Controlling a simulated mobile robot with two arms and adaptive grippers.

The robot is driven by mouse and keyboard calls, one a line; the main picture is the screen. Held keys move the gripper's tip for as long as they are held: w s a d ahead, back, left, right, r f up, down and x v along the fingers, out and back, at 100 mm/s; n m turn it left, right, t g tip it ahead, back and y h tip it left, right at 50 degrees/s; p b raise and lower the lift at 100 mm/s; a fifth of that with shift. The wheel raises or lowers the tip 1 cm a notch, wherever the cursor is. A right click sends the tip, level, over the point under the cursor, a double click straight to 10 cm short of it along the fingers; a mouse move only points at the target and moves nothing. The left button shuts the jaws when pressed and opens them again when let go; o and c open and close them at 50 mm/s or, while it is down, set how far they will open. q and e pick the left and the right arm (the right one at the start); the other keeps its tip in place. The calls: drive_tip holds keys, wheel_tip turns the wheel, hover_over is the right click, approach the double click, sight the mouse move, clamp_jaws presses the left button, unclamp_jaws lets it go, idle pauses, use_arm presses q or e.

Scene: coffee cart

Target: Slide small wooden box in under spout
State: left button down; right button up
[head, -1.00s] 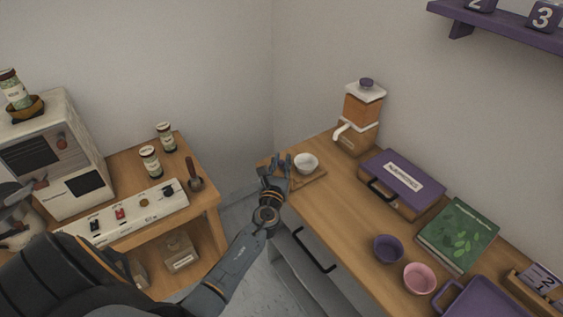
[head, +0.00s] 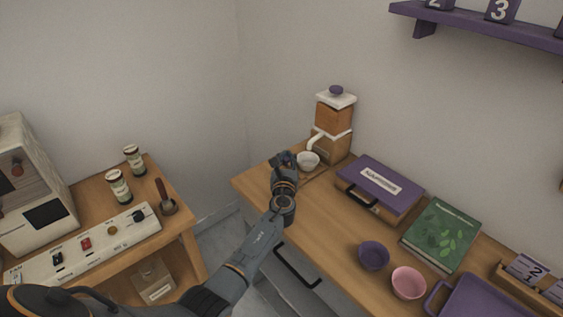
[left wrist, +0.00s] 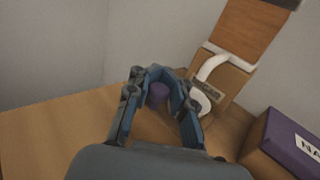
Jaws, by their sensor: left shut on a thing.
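The small wooden box (head: 316,176) is low and flat on the counter, with a small white bowl (head: 308,161) on it. My gripper hides much of the box. The dispenser (head: 332,128) stands behind, with an orange-brown body and a white spout (head: 315,143) that ends just above the bowl. My left gripper (head: 286,158) is at the bowl's left side. In the left wrist view its fingers (left wrist: 160,90) are shut around a purple knob (left wrist: 158,93). The spout (left wrist: 212,66) and part of the bowl (left wrist: 200,102) show past the right finger. My right gripper is out of view.
A purple-topped case (head: 380,184), a green book (head: 440,233), a purple bowl (head: 373,256) and a pink bowl (head: 408,283) are on the counter to the right. A coffee machine (head: 32,195) and jars stand on a separate left cart. Counter left of my gripper is bare.

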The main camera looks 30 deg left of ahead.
use_arm(q)
drive_tip(key=shift+d+f, duration=0.25)
drive_tip(key=shift+d, duration=0.1)
drive_tip(key=c, duration=1.2)
unclamp_jaws()
drive_tip(key=shift+d, duration=0.1)
drive_tip(key=shift+d+r, duration=0.1)
drive_tip(key=shift+r, duration=0.05)
drive_tip(key=shift+s, duration=0.25)
drive_tip(key=v, duration=1.1)
drive_tip(key=shift+s+d, duration=0.1)
drive_tip(key=shift+s, duration=0.15)
